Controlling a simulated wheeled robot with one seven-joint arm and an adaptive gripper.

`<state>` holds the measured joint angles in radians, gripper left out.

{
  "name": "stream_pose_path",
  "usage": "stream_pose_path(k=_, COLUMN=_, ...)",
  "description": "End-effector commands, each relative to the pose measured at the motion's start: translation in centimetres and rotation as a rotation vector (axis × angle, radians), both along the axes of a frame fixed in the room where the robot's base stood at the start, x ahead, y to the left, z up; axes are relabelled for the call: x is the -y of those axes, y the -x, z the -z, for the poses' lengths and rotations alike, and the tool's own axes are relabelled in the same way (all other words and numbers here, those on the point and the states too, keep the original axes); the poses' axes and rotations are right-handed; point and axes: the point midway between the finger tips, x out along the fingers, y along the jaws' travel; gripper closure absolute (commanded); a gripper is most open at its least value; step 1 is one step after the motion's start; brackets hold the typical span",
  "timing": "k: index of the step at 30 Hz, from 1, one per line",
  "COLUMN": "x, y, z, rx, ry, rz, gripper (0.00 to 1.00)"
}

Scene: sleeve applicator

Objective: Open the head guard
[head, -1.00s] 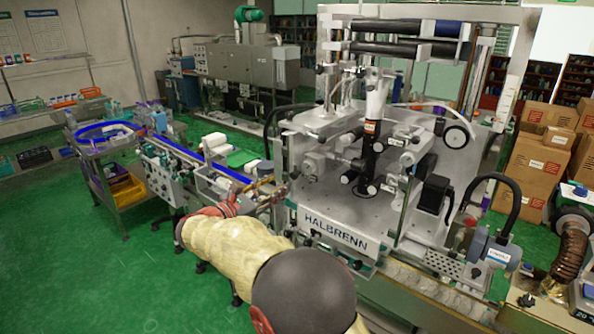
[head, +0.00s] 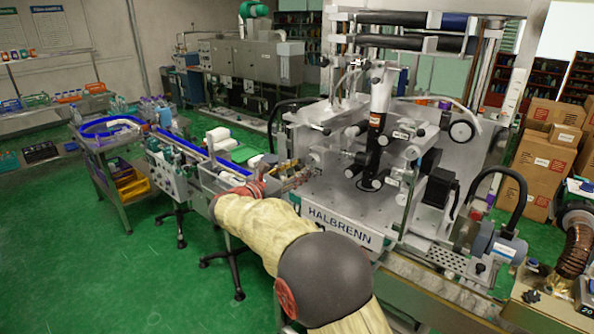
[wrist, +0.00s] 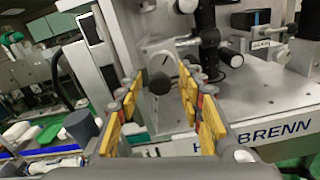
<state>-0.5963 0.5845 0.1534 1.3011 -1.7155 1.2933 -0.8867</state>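The sleeve machine marked HALBRENN (head: 338,225) stands at centre right in the head view. Its head has a dark upright mandrel (head: 376,140), rollers and clear panels. A clear panel with a pale edge (head: 411,190) stands at the right of the head; I cannot tell for certain which part is the head guard. My gripper (head: 303,174) is at the left front of the machine's head. In the wrist view, my gripper (wrist: 158,97) is open, its yellow-padded fingers apart. A black round knob (wrist: 159,83) on a grey block shows between them, seemingly beyond the tips. Nothing is held.
A conveyor with a blue belt (head: 190,150) runs up to the machine from the left, close beside my arm. A motor with a dark hose (head: 497,244) is at the right. Cardboard boxes (head: 540,150) stand behind it. Green floor (head: 130,275) is open at left.

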Motion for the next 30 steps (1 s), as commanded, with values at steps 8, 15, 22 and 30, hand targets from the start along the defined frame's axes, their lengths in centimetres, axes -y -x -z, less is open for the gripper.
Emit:
stream_pose_path(k=8, x=-0.03, y=0.03, z=0.00, rx=0.000, ry=0.000, rz=0.000, gripper=0.73)
stream_pose_path(k=15, x=-0.04, y=0.03, z=0.00, rx=0.001, ry=-0.001, rz=0.000, gripper=0.86)
stream_pose_path(k=22, x=-0.02, y=0.04, z=0.01, rx=0.001, ry=-0.001, rz=0.000, gripper=0.99)
stream_pose_path(k=30, x=-0.01, y=0.04, z=0.02, rx=0.000, ry=-0.001, rz=0.001, gripper=1.00)
